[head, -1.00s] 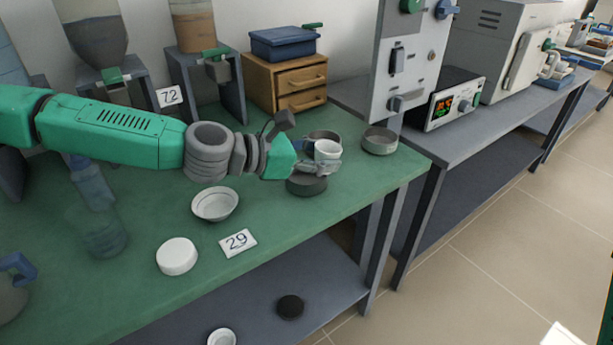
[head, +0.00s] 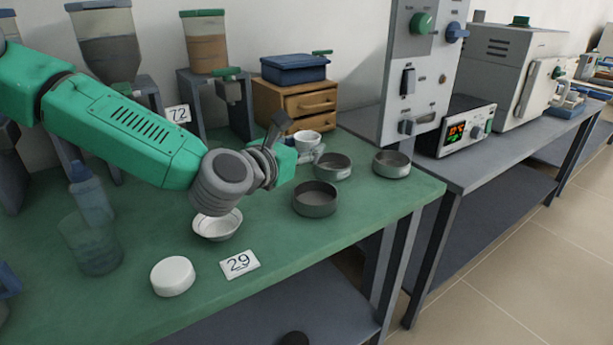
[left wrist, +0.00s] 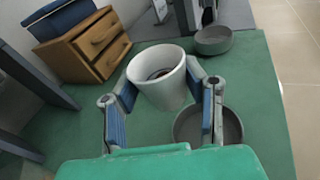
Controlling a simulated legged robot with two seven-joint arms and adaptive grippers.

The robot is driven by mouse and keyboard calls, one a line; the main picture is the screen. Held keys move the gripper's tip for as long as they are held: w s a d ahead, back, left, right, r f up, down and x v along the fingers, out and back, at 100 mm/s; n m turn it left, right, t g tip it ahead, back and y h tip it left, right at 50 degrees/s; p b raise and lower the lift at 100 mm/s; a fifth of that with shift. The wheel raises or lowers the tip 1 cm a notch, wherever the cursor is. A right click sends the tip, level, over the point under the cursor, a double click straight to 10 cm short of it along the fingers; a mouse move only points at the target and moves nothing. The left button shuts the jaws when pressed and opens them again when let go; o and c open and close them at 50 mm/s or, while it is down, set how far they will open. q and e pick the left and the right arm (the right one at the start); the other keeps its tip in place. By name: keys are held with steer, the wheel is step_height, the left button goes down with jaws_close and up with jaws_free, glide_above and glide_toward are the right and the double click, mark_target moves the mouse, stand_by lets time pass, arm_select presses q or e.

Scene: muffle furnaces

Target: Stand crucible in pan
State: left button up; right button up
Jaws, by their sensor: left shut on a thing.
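A white crucible (head: 307,138) is held upright between the fingers of my left gripper (head: 306,154); it also shows in the left wrist view (left wrist: 157,84), gripped by both fingers. Three round grey pans stand on the green bench: a near pan (head: 315,200), a middle pan (head: 333,168) and a right pan (head: 392,165). In the head view the crucible is behind and left of the middle pan, not over any pan. In the left wrist view, one pan (left wrist: 232,127) is partly hidden by the right finger and another pan (left wrist: 213,41) lies farther off. My right gripper is not in view.
A wooden drawer box (head: 297,103) with a blue case stands close behind the crucible. A grey control panel (head: 421,75) rises at the right. A white bowl (head: 218,225), a white disc (head: 172,277) and card 29 (head: 239,264) lie at the front. The bench's right edge (head: 400,208) is near the pans.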

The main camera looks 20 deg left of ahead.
arm_select(q)
step_height(320, 180, down, 5)
steer(key=shift+b, duration=0.7)
steer(key=shift+r, duration=0.1)
steer(key=shift+f+b, duration=0.45)
steer(key=shift+f, duration=0.1)
steer(key=o, duration=1.2)
steer(key=shift+r, duration=0.1)
